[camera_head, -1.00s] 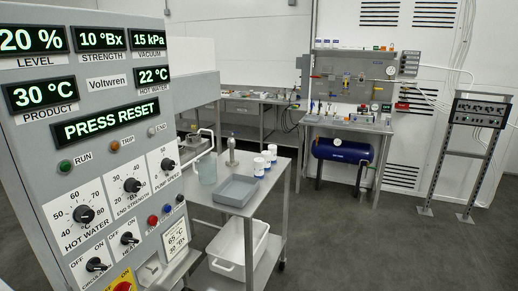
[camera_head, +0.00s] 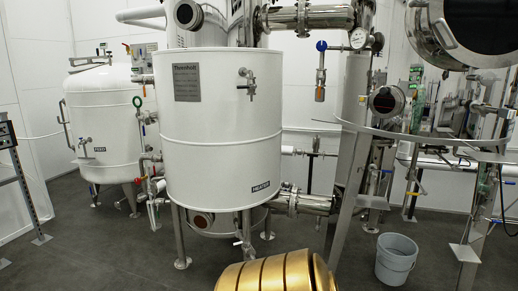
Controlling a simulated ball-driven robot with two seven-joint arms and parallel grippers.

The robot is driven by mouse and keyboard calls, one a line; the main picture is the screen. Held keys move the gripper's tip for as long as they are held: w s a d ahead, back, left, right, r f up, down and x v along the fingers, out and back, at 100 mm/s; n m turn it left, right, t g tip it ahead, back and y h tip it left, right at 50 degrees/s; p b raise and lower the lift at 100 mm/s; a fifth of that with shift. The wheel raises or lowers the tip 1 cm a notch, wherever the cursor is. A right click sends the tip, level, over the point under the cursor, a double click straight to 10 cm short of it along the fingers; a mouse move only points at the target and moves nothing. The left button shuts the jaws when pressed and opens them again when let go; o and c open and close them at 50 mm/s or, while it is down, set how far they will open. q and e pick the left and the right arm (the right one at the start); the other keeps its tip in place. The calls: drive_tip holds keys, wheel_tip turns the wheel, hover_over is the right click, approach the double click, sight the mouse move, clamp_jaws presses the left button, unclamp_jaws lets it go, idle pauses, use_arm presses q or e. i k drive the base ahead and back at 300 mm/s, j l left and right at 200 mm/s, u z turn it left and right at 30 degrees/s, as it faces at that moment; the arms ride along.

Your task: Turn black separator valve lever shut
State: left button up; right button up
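I cannot pick out a black separator valve lever for certain. A small valve with a dark handle (camera_head: 314,144) sits on a thin pipe behind and right of the white heater tank, but I cannot tell whether it is that lever. A polished steel vessel (camera_head: 470,32) with a round door is at the upper right, cut off by the frame edge. A blue-knobbed valve (camera_head: 320,46) hangs beside a pressure gauge (camera_head: 358,38). Neither of my grippers is in view.
A large white tank labelled HEATER (camera_head: 222,125) fills the middle, on legs. A smaller white FEED tank (camera_head: 102,125) stands behind left. A grey bucket (camera_head: 396,260) is on the floor at the right, near steel legs. Dark floor (camera_head: 100,260) is open at the lower left.

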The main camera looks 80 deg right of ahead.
sight(453, 167)
drive_tip(key=z, duration=4.2)
drive_tip(key=i+z, duration=0.25)
drive_tip(key=i, duration=0.65)
